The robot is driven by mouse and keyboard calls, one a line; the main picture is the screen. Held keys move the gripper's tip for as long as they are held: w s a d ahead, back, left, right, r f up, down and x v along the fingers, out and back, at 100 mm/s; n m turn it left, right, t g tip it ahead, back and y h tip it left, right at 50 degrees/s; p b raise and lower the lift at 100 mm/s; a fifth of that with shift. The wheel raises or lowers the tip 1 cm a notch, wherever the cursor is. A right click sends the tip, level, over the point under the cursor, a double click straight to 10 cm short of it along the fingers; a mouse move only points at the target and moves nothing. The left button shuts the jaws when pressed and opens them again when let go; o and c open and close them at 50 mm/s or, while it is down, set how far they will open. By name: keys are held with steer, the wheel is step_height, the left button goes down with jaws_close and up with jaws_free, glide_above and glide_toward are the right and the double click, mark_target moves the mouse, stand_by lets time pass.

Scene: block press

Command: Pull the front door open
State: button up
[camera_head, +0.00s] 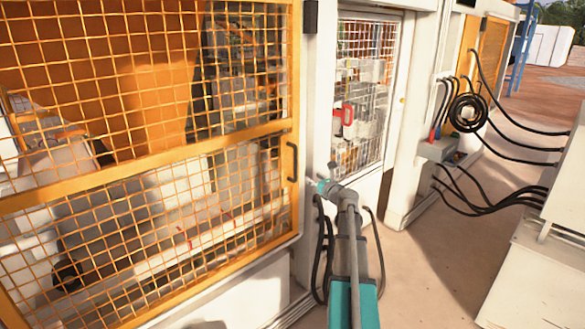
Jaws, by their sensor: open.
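The orange-framed mesh door (150,161) fills the left of the view and looks closed against the white post at its right. A black bar handle (292,162) stands upright on its right edge. A white-framed mesh door (375,185) with a red-edged fitting (347,115) is further right and also looks closed. Which one is the front door I cannot tell for sure. My arm reaches up from the bottom middle. My gripper (333,170) is at its far end, small in view, open, right of and slightly below the black handle, apparently apart from it.
White post (309,110) stands between the two doors. Black cables (490,200) loop across the right side to a pale cabinet (545,260). The floor (425,270) right of my arm is clear. Machinery shows behind the mesh.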

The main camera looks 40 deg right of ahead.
mark_target(296, 165)
steer(key=w, duration=0.4)
steer(key=w+d, duration=0.1)
steer(key=w, duration=0.8)
steer(key=shift+d, duration=0.25)
jaws_close()
